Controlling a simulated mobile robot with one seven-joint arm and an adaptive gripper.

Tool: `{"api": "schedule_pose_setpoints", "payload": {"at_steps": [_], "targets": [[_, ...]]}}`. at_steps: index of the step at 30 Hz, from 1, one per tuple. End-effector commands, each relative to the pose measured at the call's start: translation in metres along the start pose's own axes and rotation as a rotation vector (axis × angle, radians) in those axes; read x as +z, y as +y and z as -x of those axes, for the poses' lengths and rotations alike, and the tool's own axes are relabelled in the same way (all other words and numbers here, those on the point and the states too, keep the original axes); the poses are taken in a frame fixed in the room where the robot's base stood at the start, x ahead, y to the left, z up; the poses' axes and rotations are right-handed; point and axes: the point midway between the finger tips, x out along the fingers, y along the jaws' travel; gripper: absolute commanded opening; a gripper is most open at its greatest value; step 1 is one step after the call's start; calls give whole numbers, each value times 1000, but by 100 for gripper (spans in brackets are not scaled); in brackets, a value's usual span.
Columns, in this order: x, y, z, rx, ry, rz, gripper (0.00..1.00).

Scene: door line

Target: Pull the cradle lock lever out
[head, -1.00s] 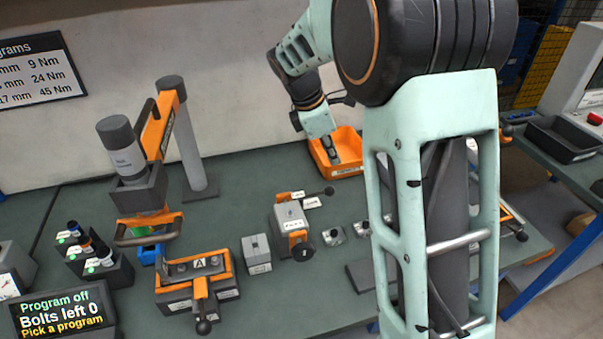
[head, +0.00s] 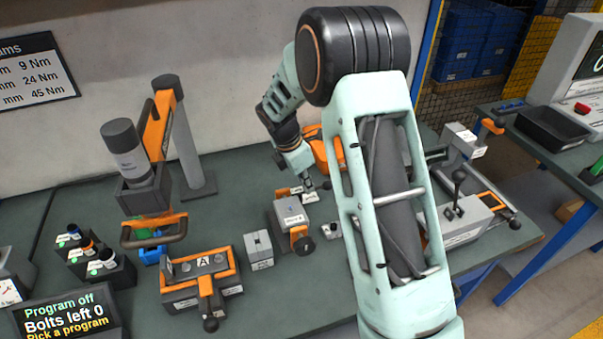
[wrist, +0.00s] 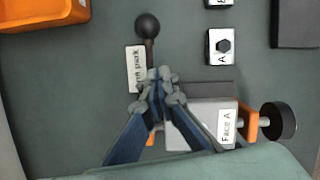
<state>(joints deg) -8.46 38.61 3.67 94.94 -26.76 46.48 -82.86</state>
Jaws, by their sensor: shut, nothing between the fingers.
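A lever with a black ball knob (wrist: 147,27) shows in the wrist view; its rod runs down beneath my fingertips. I take it as the cradle lock lever. A white label (wrist: 136,68) beside the rod is partly covered. The grey cradle block (wrist: 212,112), marked "Face A", sits right of the fingers; it also shows in the head view (head: 291,211). My gripper (wrist: 160,88) is shut and empty, its tips over the lever rod beside the block. In the head view my gripper (head: 309,192) points down behind the block. I cannot tell whether it touches the rod.
A black round knob (wrist: 278,121) on an orange bracket stands right of the block. An orange tray (wrist: 40,12) lies at the upper left. A small plate with a bolt (wrist: 221,46) is at the upper right. An orange fixture (head: 201,277) stands left on the bench.

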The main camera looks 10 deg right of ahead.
Motion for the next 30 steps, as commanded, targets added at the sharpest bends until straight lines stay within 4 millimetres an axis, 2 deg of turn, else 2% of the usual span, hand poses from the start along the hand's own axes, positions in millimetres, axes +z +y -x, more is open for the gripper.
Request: {"api": "schedule_pose_setpoints", "payload": {"at_steps": [1, 6, 20, 27, 30], "targets": [[12, 1, 0, 2, -2, -6, 0], [28, 1, -9, 3, -2, -5, 0], [33, 1, -13, 3, -2, -5, 0], [54, -3, -20, 2, -2, -6, 0], [56, -3, -21, 2, -4, -5, 0]]}}
